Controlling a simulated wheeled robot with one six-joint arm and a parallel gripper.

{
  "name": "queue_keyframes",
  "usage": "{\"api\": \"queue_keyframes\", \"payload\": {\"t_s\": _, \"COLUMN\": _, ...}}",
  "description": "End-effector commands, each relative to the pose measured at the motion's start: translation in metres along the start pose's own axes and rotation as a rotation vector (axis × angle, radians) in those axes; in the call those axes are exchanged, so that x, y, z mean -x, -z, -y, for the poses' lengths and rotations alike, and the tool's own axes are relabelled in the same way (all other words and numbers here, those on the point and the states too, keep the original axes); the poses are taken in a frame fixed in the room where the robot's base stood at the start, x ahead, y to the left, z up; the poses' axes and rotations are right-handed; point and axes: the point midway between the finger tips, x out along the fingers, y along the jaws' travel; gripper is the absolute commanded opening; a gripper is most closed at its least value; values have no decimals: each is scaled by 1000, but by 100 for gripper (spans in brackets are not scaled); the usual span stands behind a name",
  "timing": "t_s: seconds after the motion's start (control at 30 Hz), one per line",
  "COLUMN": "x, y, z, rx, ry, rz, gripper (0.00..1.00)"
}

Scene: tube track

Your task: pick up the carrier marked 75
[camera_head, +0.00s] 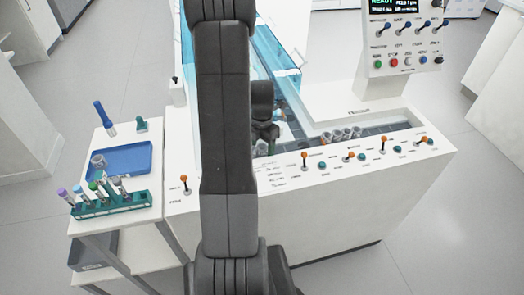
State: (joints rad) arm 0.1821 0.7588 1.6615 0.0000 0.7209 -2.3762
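No number 75 is readable in the head view, so I cannot tell which carrier bears it. Several small grey ring-shaped pieces, possibly carriers, stand in a row (343,135) in the recessed track of the white machine. Another grey ring-shaped piece (98,162) is at the left end of the blue tray. My gripper (264,136) is low over the left part of the machine's recess, left of the row. My own arm hides much of it, and its fingers are too small and dark to tell whether they hold anything.
The white machine (340,205) has orange-tipped toggles along its front and a control panel (405,38) at the right. Clear blue panels (272,58) rise behind my gripper. A side cart holds the blue tray (128,160) and a green tube rack (112,208).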

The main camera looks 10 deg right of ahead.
Motion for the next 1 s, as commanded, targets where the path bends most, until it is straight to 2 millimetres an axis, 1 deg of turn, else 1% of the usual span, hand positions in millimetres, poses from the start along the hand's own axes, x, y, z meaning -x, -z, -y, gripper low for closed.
{"api": "queue_keyframes", "payload": {"t_s": 0.03, "x": 0, "y": 0, "z": 0, "rx": 0, "ry": 0, "rz": 0, "gripper": 53}}
{"api": "queue_keyframes", "payload": {"t_s": 0.1, "x": 0, "y": 0, "z": 0, "rx": 0, "ry": 0, "rz": 0, "gripper": 40}}
{"api": "queue_keyframes", "payload": {"t_s": 0.2, "x": 0, "y": 0, "z": 0, "rx": 0, "ry": 0, "rz": 0, "gripper": 22}}
{"api": "queue_keyframes", "payload": {"t_s": 0.47, "x": 1, "y": 0, "z": 0, "rx": 0, "ry": 0, "rz": 0, "gripper": 22}}
{"api": "queue_keyframes", "payload": {"t_s": 0.57, "x": 5, "y": 0, "z": 0, "rx": 0, "ry": -1, "rz": 1, "gripper": 22}}
{"api": "queue_keyframes", "payload": {"t_s": 0.67, "x": 18, "y": -1, "z": -1, "rx": 0, "ry": -3, "rz": 3, "gripper": 22}}
{"api": "queue_keyframes", "payload": {"t_s": 0.9, "x": 67, "y": -1, "z": -1, "rx": 0, "ry": -4, "rz": 4, "gripper": 22}}
{"api": "queue_keyframes", "payload": {"t_s": 1.0, "x": 83, "y": 0, "z": 0, "rx": 0, "ry": -3, "rz": 3, "gripper": 22}}
